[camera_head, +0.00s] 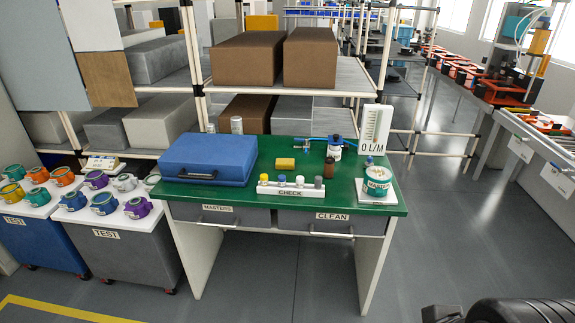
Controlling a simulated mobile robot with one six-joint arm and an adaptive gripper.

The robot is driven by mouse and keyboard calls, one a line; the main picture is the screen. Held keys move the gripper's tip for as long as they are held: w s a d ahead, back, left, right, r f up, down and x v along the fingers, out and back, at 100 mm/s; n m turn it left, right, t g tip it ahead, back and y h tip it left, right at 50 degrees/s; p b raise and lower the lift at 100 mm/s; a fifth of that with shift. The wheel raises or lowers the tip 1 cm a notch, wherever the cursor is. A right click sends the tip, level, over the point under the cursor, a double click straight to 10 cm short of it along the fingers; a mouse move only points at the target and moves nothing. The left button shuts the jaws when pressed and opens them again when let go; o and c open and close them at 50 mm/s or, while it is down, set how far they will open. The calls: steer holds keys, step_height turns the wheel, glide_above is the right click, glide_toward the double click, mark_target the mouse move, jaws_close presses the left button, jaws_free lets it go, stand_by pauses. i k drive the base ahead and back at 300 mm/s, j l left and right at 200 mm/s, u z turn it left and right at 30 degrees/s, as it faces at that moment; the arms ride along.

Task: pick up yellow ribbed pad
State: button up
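A small yellow pad (285,163) lies flat on the green-topped table (340,200), behind the white CHECK rack and to the right of the blue case. It is too small here for its ribs to show. Nothing covers it, and some bare green surface surrounds it. My gripper's fingers do not show in this view.

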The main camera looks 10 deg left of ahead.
mark_target(282, 164)
steer(key=i+j+u, duration=0.35)
steer(key=i, duration=0.4)
steer(key=i+u, duration=0.35)
steer(key=i, duration=0.4)
steer(key=i+l+u, duration=0.15)
steer(key=i+u, duration=0.2)
steer(key=i, duration=0.45)
